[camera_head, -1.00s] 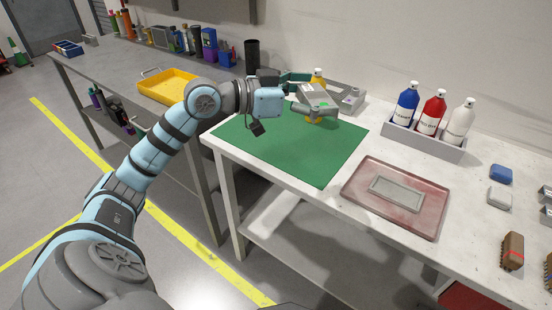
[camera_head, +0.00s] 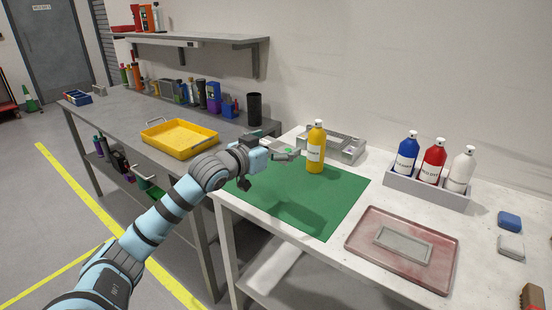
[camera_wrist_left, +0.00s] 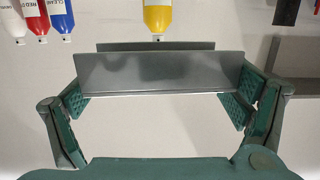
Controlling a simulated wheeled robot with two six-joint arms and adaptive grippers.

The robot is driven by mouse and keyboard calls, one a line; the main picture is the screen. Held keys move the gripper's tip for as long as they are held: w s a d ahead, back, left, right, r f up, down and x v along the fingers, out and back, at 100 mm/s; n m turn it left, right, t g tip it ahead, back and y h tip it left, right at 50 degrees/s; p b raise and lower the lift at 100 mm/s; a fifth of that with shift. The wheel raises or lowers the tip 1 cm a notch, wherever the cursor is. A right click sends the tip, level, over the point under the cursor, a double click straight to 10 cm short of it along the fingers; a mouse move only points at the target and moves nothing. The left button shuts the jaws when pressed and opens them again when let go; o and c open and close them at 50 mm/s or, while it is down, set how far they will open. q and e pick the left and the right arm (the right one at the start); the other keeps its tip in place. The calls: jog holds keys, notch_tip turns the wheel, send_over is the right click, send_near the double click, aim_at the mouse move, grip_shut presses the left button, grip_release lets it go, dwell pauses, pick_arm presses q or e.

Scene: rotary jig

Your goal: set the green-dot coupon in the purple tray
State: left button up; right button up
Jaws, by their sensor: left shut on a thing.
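My left gripper (camera_head: 282,152) is shut on a grey metal piece, which I take for the green-dot coupon (camera_head: 288,150); a small green mark shows on it in the head view. It is held above the far part of the green mat. In the left wrist view the coupon (camera_wrist_left: 160,74) spans between both green finger pads, its bent plate shape facing the camera. No tray that is plainly purple shows. A reddish tray (camera_head: 365,254) with a grey rectangular inset lies on the table at right. My right gripper is not in view.
A yellow bottle (camera_head: 316,148) stands on the green mat (camera_head: 310,205), right of the gripper. A grey metal fixture (camera_head: 345,149) sits behind it. A rack (camera_head: 425,187) holds blue, red and white bottles. A yellow tray (camera_head: 180,139) is on the left bench. The mat's front is clear.

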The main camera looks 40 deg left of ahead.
aim_at(276, 202)
pick_arm(q)
notch_tip(276, 202, down, 16)
jog(key=b, duration=0.3)
jog(key=shift+r, duration=0.2)
jog(key=o, duration=1)
jog(key=shift+c, duration=0.2)
jog(key=shift+b, duration=0.35)
